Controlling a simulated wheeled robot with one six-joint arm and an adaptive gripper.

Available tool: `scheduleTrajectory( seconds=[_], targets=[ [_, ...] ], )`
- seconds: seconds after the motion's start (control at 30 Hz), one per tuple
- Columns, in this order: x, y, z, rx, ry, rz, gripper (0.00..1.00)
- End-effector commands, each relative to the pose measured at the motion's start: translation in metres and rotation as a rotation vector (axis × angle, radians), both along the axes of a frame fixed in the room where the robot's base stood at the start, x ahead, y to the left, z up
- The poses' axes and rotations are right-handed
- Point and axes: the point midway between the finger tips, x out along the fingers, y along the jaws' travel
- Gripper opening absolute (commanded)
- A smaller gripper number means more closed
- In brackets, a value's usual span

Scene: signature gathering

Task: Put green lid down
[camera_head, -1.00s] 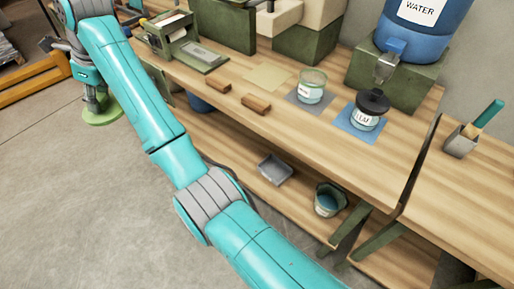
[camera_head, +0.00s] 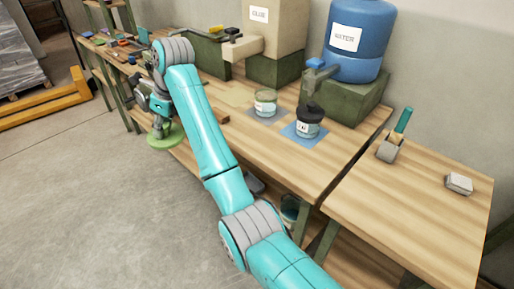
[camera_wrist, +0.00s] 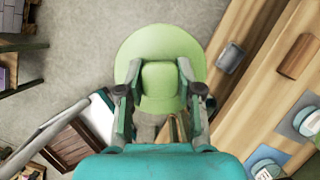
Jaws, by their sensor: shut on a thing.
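The green lid (camera_head: 165,137) is a wide round disc with a raised block-like handle. It hangs level below my gripper (camera_head: 158,112), at the front edge of the long workbench (camera_head: 215,92). In the wrist view, my gripper (camera_wrist: 160,77) is shut on the handle of the green lid (camera_wrist: 160,35), one finger on each side. Grey floor shows around the lid there, with the bench to its right. A glass jar (camera_head: 265,103) stands on a grey mat. A jar with a dark lid (camera_head: 309,122) stands on a blue mat (camera_head: 291,133).
A blue water tank (camera_head: 362,40) and a beige glue dispenser (camera_head: 282,30) stand at the bench's back. A grey tray (camera_wrist: 231,57) and a wooden block (camera_wrist: 299,56) show beside the lid.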

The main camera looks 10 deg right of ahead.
Motion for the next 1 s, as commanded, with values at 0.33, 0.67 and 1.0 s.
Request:
scheduleTrajectory(
  seconds=[0.33, 0.67, 1.0],
  targets=[
    [0.060, -0.189, -0.031, 0.000, 0.000, -0.269, 0.12],
    [0.072, -0.312, -0.051, 0.000, -0.001, -0.439, 0.12],
    [0.072, -0.330, -0.079, 0.000, 0.002, -0.464, 0.12]
  ],
)
